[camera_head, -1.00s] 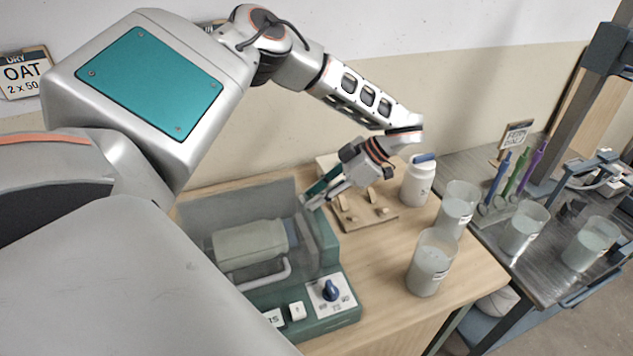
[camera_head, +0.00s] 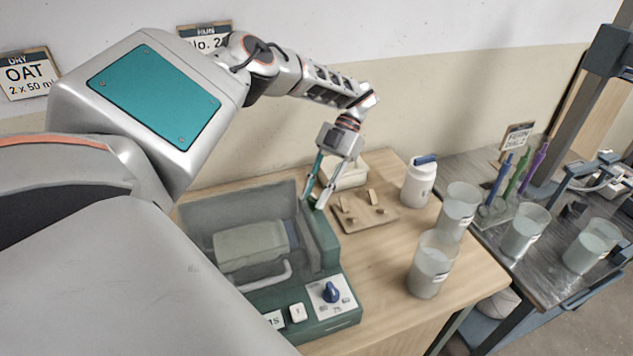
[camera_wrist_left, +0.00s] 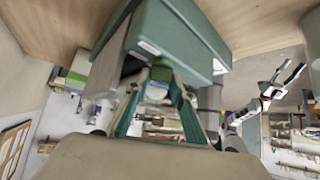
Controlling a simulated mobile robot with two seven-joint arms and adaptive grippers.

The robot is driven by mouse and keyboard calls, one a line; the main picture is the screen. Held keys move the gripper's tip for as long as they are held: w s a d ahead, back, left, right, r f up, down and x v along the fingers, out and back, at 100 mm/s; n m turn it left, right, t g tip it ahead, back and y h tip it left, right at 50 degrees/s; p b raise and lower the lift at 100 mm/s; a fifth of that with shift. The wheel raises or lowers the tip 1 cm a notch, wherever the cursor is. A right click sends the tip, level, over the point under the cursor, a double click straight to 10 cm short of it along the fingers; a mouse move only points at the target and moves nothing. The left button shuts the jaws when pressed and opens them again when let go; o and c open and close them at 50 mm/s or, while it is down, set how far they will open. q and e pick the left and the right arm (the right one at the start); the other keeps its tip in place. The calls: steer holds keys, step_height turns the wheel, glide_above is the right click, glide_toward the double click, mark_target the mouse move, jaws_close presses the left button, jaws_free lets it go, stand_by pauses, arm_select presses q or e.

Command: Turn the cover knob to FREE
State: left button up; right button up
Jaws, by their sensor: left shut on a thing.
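The green machine (camera_head: 328,325) stands on the wooden bench with a clear cover (camera_head: 205,215) over a pale jar (camera_head: 250,245). My left gripper (camera_head: 316,205) points down at the machine's back right corner. It is shut on a small green knob, which shows between its fingers in the left wrist view (camera_wrist_left: 161,70). The fingers partly hide the knob, and I cannot read its setting. A blue dial knob (camera_head: 331,292) sits on the front panel, apart from the gripper. My right gripper (camera_wrist_left: 284,74) shows at the right of the left wrist view, its fingers apart and empty.
A wooden board (camera_head: 365,216) with small blocks lies right of the gripper, with a pale box (camera_head: 347,174) behind. A white bottle (camera_head: 420,182) and glass beakers (camera_head: 433,264) stand farther right. Bare bench lies between the machine and the beakers.

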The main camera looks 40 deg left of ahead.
arm_select(q)
steer(key=shift+a+n+h, duration=0.1)
steer(key=shift+n+h, duration=0.5)
steer(key=shift+n, duration=0.5)
steer(key=shift+h, duration=0.4)
steer(key=o, duration=1.1)
